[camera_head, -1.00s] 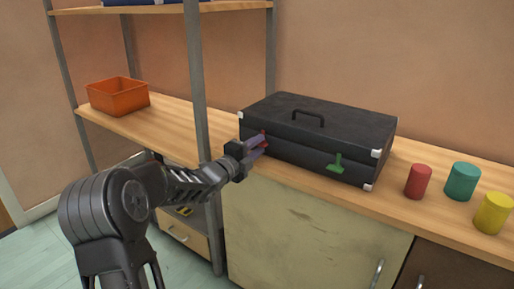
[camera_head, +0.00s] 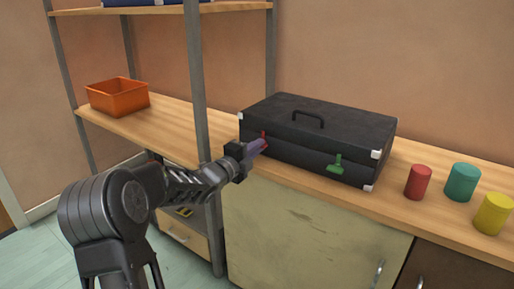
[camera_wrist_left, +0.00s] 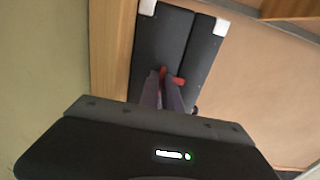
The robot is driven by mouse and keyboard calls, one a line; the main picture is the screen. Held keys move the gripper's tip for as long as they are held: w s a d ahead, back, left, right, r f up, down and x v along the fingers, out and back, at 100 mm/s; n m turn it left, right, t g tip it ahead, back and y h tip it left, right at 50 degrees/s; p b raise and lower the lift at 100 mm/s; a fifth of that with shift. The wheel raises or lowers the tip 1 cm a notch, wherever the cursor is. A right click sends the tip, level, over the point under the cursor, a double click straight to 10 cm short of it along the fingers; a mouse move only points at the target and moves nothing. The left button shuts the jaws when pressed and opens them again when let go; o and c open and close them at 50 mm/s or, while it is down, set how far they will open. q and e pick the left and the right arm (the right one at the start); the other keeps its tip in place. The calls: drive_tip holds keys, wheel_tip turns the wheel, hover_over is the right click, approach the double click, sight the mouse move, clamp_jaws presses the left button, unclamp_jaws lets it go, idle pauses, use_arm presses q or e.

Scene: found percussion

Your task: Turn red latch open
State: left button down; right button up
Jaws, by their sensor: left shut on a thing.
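A black case (camera_head: 318,125) with silver corners and a top handle lies shut on the wooden counter. Its red latch (camera_head: 263,135) is on the left of the front face, partly hidden by my gripper. A green latch (camera_head: 336,164) is on the right of that face. My left gripper (camera_head: 262,145) is shut on the red latch. In the left wrist view the fingers (camera_wrist_left: 165,90) meet at the red latch (camera_wrist_left: 175,80), with a red part sticking out to the right of them. My right gripper is in neither view.
A red cylinder (camera_head: 418,182), a teal cylinder (camera_head: 462,182) and a yellow cylinder (camera_head: 493,213) stand on the counter right of the case. An orange bin (camera_head: 118,97) sits on the shelf at left. A grey shelf post (camera_head: 198,100) rises beside my forearm.

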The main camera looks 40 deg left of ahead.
use_arm(q)
drive_tip(key=shift+n, duration=0.5)
drive_tip(key=n+p, duration=0.1)
drive_tip(key=n, duration=0.3)
drive_tip(key=shift+r+n+p, duration=0.1)
drive_tip(key=shift+n+p, duration=0.2)
drive_tip(key=shift+p, duration=0.05)
drive_tip(key=n+p, duration=0.2)
drive_tip(key=n, duration=0.3)
drive_tip(key=n+p, duration=0.2)
drive_tip(key=n, duration=0.2)
drive_tip(key=shift+n, duration=0.4)
drive_tip(key=shift+n+p, duration=0.65)
drive_tip(key=shift+n, duration=0.65)
drive_tip(key=c, duration=1.6)
unclamp_jaws()
drive_tip(key=shift+o, duration=0.2)
drive_tip(key=shift+s, duration=0.1)
